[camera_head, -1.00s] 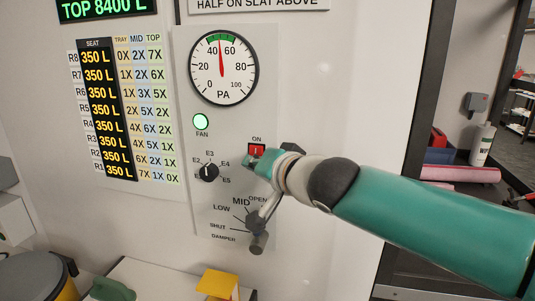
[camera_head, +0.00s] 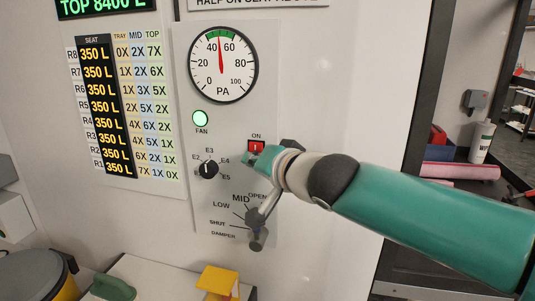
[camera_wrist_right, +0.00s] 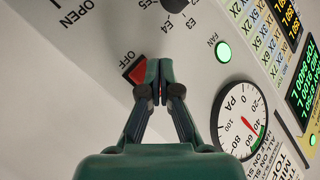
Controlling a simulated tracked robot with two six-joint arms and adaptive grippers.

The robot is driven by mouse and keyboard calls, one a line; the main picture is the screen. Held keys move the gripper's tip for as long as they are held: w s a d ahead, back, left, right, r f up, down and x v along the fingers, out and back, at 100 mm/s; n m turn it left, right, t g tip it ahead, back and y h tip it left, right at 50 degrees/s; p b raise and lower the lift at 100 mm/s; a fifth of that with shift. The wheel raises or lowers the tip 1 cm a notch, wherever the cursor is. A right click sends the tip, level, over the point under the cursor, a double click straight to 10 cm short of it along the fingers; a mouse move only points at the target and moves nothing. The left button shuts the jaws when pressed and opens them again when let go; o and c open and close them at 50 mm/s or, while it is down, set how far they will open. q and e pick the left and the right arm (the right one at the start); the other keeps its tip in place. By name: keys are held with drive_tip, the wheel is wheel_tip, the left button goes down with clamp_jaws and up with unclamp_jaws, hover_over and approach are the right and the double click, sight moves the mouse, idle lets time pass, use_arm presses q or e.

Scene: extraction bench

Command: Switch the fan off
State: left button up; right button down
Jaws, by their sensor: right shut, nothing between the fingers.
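The red fan rocker switch (camera_head: 256,147) sits on the grey panel (camera_head: 235,122), under the label ON. In the right wrist view the red switch (camera_wrist_right: 136,71) has the label OFF beside it. The green FAN lamp (camera_head: 200,118) is lit. My right gripper (camera_head: 250,160) is shut and empty, at the switch's lower edge. In the right wrist view its fingertips (camera_wrist_right: 158,68) overlap one edge of the switch. I cannot tell whether they touch it. The fingers hide part of the switch. My left gripper is not in view.
The PA gauge (camera_head: 223,65) has its needle in the green band. A black selector knob (camera_head: 208,169) is left of my gripper. A yellow object (camera_head: 218,281) stands lower down. The wall right of the panel is clear.

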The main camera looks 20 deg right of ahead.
drive_tip(key=shift+w+d+p, duration=0.25)
drive_tip(key=shift+w+p, duration=0.1)
drive_tip(key=shift+p, duration=0.1)
idle(0.5)
drive_tip(key=shift+w+d+r+p, duration=0.15)
drive_tip(key=shift+d+r+p, duration=0.15)
drive_tip(key=shift+p, duration=0.3)
idle(0.9)
drive_tip(key=shift+f, duration=0.1)
drive_tip(key=shift+a+f+b, duration=0.15)
drive_tip(key=shift+a+b, duration=0.05)
drive_tip(key=shift+b, duration=0.95)
